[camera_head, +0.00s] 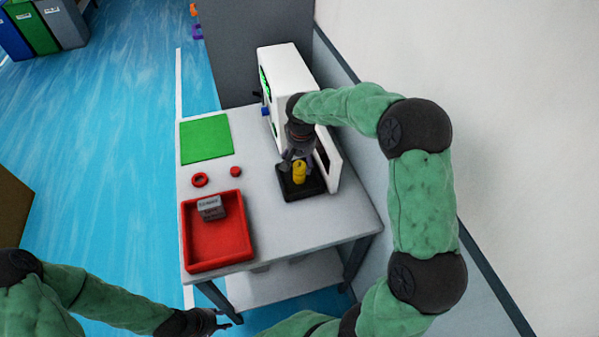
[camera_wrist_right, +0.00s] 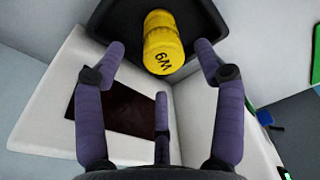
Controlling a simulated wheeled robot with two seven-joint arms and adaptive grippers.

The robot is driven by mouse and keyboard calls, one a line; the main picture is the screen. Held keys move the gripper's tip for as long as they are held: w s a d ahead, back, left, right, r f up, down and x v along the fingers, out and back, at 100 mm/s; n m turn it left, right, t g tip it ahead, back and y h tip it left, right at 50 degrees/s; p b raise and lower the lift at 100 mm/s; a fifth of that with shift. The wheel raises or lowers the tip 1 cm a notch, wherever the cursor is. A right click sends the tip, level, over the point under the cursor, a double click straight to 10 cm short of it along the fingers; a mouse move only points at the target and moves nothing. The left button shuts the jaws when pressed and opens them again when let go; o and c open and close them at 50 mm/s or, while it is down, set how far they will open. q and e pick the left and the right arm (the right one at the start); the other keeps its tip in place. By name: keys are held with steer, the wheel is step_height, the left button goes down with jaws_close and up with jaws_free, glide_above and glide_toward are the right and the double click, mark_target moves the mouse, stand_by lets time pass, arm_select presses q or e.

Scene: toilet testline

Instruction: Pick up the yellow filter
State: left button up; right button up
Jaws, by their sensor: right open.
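The yellow filter (camera_head: 299,171) stands on a black tray (camera_head: 316,187) at the right side of the table. In the right wrist view the yellow filter (camera_wrist_right: 163,44) shows the marking "6M" or "W9" and lies ahead of my fingers. My right gripper (camera_head: 292,160) is just behind the filter in the head view. In the wrist view the right gripper (camera_wrist_right: 162,62) is open, its fingers spread apart, with the filter a little beyond or between the tips. My left gripper (camera_head: 222,323) is low at the front, away from the table top; its fingers are too small to judge.
A white machine (camera_head: 290,80) stands behind the black tray, with a white panel beside it. A red bin (camera_head: 218,250) with grey blocks (camera_head: 211,208), a green mat (camera_head: 206,137) and two red round parts (camera_head: 200,180) are on the left. The wall is close on the right.

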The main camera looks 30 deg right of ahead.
steer(key=shift+w+d+f, duration=0.1)
steer(key=shift+w+f, duration=0.05)
steer(key=shift+f, duration=0.8)
steer(key=f, duration=0.1)
steer(key=f+b, duration=0.1)
steer(key=f, duration=0.1)
steer(key=f+b, duration=0.1)
steer(key=f, duration=0.1)
steer(key=shift+w, duration=0.4)
steer(key=shift+r, duration=0.1)
steer(key=c, duration=1.3)
